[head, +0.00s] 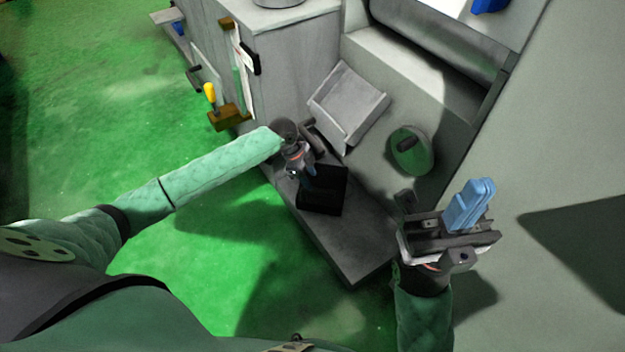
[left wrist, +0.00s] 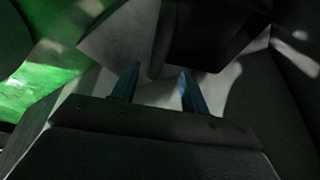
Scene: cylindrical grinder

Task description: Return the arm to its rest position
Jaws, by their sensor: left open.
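My left arm reaches in from the left in the head view. Its gripper (head: 308,185) hangs over the grey ledge of the machine, beside and partly in front of a black box-like block (head: 328,192). In the left wrist view the two blue fingers of the left gripper (left wrist: 157,82) stand apart with nothing held between them. My right gripper (head: 470,205) is raised at the lower right of the head view. Its blue fingers lie together, with no object seen between them.
The grey ledge (head: 350,255) runs along the machine front. A tilted grey panel (head: 347,103) and a green oval part (head: 411,150) sit behind it. A yellow-handled lever (head: 210,93) sticks out at the cabinet's left side. The green floor (head: 90,130) at left is clear.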

